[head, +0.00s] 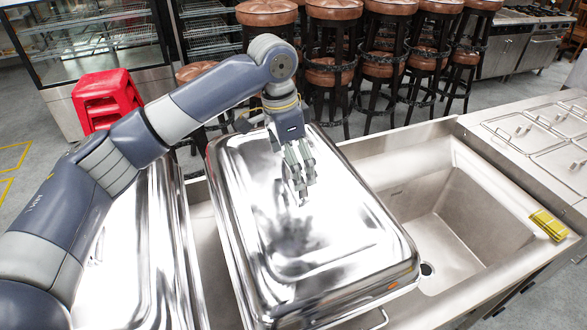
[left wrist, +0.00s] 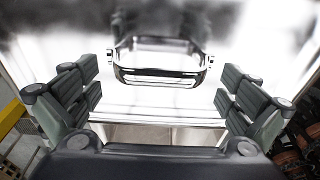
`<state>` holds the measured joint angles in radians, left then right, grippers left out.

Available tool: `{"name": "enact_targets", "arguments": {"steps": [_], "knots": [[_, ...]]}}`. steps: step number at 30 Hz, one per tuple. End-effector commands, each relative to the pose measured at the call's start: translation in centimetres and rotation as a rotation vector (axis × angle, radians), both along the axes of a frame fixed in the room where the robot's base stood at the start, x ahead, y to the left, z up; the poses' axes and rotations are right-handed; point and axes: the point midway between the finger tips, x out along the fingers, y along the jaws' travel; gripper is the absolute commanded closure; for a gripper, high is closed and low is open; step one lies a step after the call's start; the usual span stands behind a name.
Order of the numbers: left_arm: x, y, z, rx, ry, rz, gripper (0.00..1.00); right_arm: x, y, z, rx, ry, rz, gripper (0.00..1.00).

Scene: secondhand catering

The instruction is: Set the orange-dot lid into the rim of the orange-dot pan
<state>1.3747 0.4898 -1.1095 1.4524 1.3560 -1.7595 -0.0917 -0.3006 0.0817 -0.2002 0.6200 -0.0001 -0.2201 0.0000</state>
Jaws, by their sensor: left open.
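A large shiny steel chafing-dish piece (head: 330,240), lid-like with rounded edges, lies tilted across the sink unit. A second shiny steel piece (head: 145,255) lies left of it, partly behind my left arm. My left gripper (head: 300,185) points down over the far half of the large piece, open and empty. In the left wrist view, a U-shaped metal handle (left wrist: 160,76) on a shiny surface lies ahead, between the spread fingers (left wrist: 160,95). My right gripper is not in view.
An empty sink basin (head: 440,235) is at the right, with a yellow sponge-like item (head: 548,225) on its right edge. Bar stools (head: 375,60) stand behind. Red stacked stools (head: 104,97) and a glass cabinet (head: 85,40) are at the back left.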

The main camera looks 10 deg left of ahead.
Motion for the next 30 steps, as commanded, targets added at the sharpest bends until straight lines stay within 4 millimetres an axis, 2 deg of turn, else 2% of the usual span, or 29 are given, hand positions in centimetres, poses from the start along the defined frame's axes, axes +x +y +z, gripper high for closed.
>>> {"name": "enact_targets", "arguments": {"steps": [9,15,20,30], "knots": [[-0.5,0.8,6.5,-0.002,-0.004,0.0,0.0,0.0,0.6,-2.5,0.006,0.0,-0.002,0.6],[-0.8,1.2,9.5,-0.002,-0.001,0.0,0.0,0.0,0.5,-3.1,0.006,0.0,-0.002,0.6],[-0.9,1.3,10.4,-0.001,-0.001,-0.001,0.0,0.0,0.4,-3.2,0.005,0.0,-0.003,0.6],[-0.9,1.3,10.5,0.0,0.001,-0.001,0.0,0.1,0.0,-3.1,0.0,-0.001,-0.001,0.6]]}}
